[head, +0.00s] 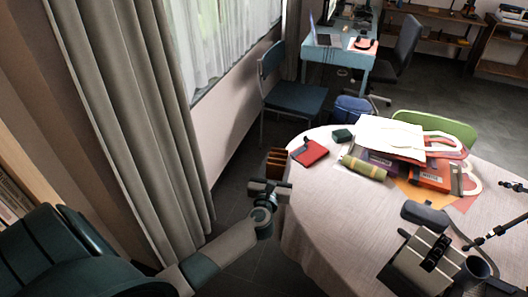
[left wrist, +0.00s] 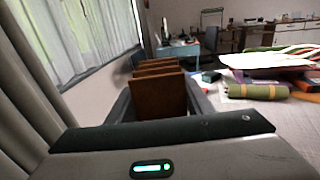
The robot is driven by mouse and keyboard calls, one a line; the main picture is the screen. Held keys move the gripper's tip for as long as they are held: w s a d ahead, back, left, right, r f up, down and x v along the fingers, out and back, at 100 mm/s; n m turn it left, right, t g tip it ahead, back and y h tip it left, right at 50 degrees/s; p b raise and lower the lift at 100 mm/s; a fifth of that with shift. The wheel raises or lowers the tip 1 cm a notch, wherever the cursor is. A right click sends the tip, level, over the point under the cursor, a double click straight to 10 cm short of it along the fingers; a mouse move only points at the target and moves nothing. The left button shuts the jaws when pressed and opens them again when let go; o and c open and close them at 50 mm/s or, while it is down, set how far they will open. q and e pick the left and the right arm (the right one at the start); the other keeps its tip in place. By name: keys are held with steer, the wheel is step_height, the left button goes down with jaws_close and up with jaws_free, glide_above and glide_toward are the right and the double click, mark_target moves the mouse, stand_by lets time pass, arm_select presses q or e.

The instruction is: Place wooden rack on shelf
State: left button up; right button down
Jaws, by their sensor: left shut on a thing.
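The wooden rack (head: 277,163) is a small brown piece with several upright dividers. My left gripper (head: 271,184) is shut on it and holds it in the air just left of the round table's edge. In the left wrist view the rack (left wrist: 158,95) stands upright between the fingers, its near panel facing the camera. A wooden shelf (head: 12,187) with books or papers shows at the far left edge, partly hidden by my own body. Another shelf unit (head: 432,12) stands against the back wall.
The round table (head: 330,235) carries a red book (head: 309,152), a green roll (head: 364,167), tote bags (head: 392,133), a grey case (head: 423,214) and a small tripod (head: 490,236). A curtain (head: 130,110) hangs at left. A blue chair (head: 292,98) stands behind. Floor shows between curtain and table.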

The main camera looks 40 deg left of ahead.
arm_select(q)
steer(key=s+d+r+m+h+b, duration=0.2)
steer(key=s+d+r+h+b, duration=0.1)
steer(key=s+d, duration=0.5)
steer(key=s+d+r+m+t+h+b, duration=0.1)
steer(key=s+d+r+m+h+b, duration=0.1)
steer(key=s+d, duration=0.7)
step_height(320, 180, up, 2)
steer(key=s+h+b, duration=0.1)
steer(key=s, duration=0.1)
steer(key=shift+s+d+r+h, duration=0.15)
steer(key=shift+s+d+h, duration=0.15)
steer(key=shift+s+h, duration=0.1)
